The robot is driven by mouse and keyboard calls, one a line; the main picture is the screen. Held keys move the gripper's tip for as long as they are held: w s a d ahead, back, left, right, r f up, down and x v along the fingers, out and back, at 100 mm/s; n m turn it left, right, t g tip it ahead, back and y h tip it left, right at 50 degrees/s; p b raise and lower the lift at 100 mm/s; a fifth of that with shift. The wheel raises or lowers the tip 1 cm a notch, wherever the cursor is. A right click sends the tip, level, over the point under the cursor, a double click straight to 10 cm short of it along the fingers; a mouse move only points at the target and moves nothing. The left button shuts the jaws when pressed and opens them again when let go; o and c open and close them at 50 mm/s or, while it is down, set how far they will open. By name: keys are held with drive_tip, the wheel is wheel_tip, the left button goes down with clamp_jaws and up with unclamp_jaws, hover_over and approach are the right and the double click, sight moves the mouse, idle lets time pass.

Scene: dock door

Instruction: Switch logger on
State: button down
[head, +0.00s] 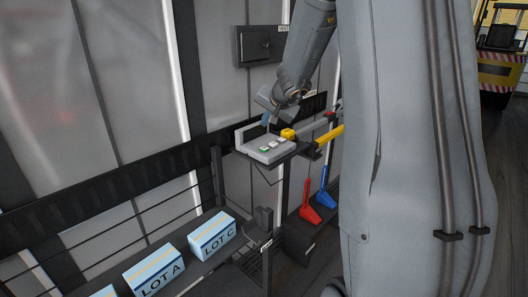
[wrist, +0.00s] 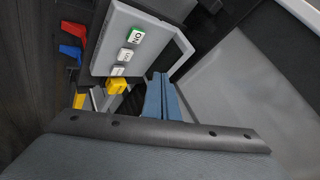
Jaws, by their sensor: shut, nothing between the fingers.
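The logger appears to be the pale grey box (head: 262,158) on the wall rail, with a raised back panel.
A yellow block (head: 288,133) sits right beside the box. Blue cartons, LOT A (head: 155,270) and LOT C (head: 212,237), stand lower left. A dark wall box (head: 262,45) is above.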

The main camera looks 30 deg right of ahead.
drive_tip(key=b, duration=0.4)
hover_over(266, 149)
wheel_tip(266, 149, down, 5)
drive_tip(key=shift+r, duration=0.1)
drive_tip(key=shift+a+f+b, duration=0.1)
drive_tip(key=shift+f+b, duration=0.9)
drive_tip(key=shift+b, duration=0.2)
drive_tip(key=shift+s+f+b, duration=0.1)
drive_tip(key=shift+f+b, duration=0.85)
drive_tip(key=shift+b, duration=0.45)
idle(1.6)
drive_tip(key=shift+r, duration=0.15)
drive_tip(key=shift+r+p, duration=0.8)
drive_tip(key=shift+r+p, duration=2.3)
drive_tip(key=shift+r, duration=0.2)
